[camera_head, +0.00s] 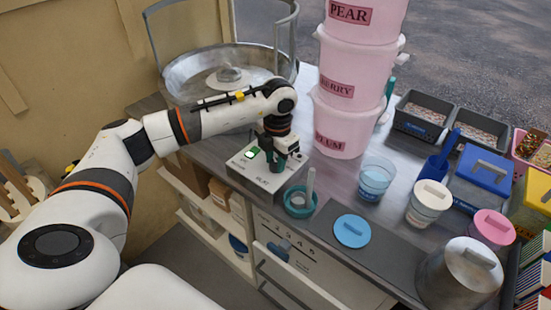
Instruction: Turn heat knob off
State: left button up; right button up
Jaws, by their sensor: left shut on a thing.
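A grey control box (263,187) stands at the front left of the counter, with a lit green switch (250,153) and dark lettering on its top. My left gripper (279,162) points down onto the box top, to the right of the switch. It is shut on the heat knob, which the fingers mostly hide. I cannot tell the knob's setting. My right gripper is not in view.
The metal floss bowl (187,77) is behind the box. Stacked pink tubs (340,140) stand close to its right.

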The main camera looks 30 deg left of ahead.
pick_arm(q)
jog(key=shift+w+r, duration=0.1)
jog(key=o, duration=1)
jog(key=r, duration=0.4)
jog(key=r+b, duration=0.1)
jog(key=r, duration=0.3)
jog(key=r+b, duration=0.1)
jog(key=r, duration=0.3)
jog(key=shift+d, duration=0.25)
jog(key=shift+f, duration=0.1)
